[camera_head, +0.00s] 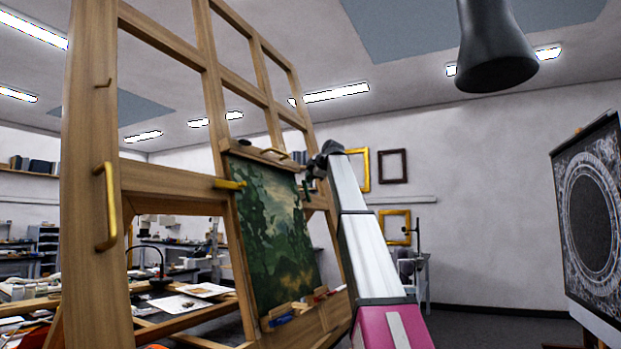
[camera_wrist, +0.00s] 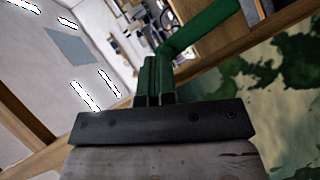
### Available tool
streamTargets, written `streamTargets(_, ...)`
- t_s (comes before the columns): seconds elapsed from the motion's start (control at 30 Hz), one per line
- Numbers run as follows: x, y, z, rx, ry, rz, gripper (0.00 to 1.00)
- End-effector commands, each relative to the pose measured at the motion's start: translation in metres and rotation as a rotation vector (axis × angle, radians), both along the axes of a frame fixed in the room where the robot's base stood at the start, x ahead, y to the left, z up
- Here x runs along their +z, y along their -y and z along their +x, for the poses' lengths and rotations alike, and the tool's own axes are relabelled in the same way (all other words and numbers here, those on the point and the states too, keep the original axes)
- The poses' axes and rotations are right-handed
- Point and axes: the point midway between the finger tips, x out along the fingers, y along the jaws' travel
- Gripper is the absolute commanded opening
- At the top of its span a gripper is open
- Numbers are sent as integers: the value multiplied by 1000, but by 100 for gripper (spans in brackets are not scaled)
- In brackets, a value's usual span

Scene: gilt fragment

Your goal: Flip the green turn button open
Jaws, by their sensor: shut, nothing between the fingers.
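The green turn button (camera_wrist: 205,25) is a green bar that slants up to the right beside the wooden frame edge in the wrist view. In the head view a small bit of green (camera_head: 306,187) shows at the painting's right edge, mostly hidden by my arm. My gripper (camera_wrist: 153,62) is shut and empty, its fingertips close to the bar's lower left end. I cannot tell whether they touch it. In the head view my gripper (camera_head: 324,158) is at the painting's upper right. The green landscape painting (camera_head: 275,235) stands in the wooden easel frame.
A yellow turn button (camera_head: 229,184) lies level at the painting's left edge. A brass handle (camera_head: 107,207) is on the left post (camera_head: 90,270). A dark lamp-like cone (camera_head: 495,50) hangs at upper right. A dark panel with a ring (camera_head: 592,215) stands at right.

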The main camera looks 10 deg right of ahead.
Motion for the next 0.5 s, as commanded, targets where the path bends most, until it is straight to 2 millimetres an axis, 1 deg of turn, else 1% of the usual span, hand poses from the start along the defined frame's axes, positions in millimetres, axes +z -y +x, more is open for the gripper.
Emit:
streamTargets(0.27, 0, -1, 0, 2, -1, 1, 0)
streamTargets(0.5, 8, -1, 0, 1, -1, 0, 0)
